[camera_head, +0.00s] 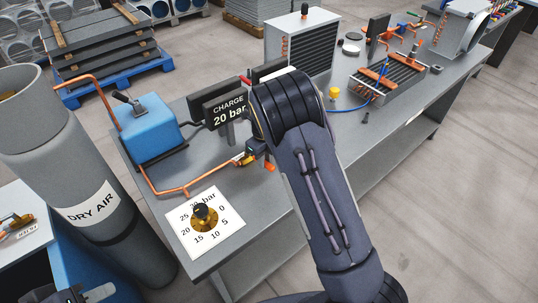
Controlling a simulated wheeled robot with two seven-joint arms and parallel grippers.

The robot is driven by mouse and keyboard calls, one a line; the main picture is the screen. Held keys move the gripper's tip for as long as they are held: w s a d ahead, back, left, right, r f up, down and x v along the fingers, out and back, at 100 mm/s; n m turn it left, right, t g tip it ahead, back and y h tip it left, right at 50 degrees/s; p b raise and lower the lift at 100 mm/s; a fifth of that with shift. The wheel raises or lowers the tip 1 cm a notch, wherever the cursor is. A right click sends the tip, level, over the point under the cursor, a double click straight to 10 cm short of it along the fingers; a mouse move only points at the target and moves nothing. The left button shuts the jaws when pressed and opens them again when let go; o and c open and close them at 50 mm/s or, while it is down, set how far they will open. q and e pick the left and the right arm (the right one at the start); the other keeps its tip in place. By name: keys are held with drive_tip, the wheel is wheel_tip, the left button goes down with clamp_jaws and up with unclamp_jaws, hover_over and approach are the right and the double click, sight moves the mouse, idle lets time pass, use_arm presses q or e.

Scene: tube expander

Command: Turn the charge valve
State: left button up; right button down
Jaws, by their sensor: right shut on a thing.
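The charge valve (240,159) is a small brass-coloured fitting at the end of the copper pipe, in front of the black sign reading "CHARGE 20 bar" (228,111). My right arm reaches over the bench, and my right gripper (251,156) is shut on the charge valve; its dark body hides much of it. A gauge (205,218) with a brass body and black top sits on a white dial sheet (232,236) marked in bar. My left gripper (85,294) is at the bottom left, cut off by the picture edge; its jaws are unclear.
A grey "DRY AIR" cylinder (92,207) stands left of the bench (272,202). A blue pump-like unit (148,127) joins the copper pipe (165,191). A finned coil unit (302,42) and a tube rack (385,84) stand further back.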

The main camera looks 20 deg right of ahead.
drive_tip(key=shift+s+a+m, duration=0.15)
drive_tip(key=shift+a+m, duration=0.45)
drive_tip(key=shift+m, duration=0.3)
drive_tip(key=c, duration=1.3)
unclamp_jaws()
drive_tip(key=shift+a, duration=0.1)
wheel_tip(320, 180, up, 8)
drive_tip(key=shift+f+b, duration=0.1)
drive_tip(key=shift+b, duration=0.25)
drive_tip(key=shift+s, duration=0.15)
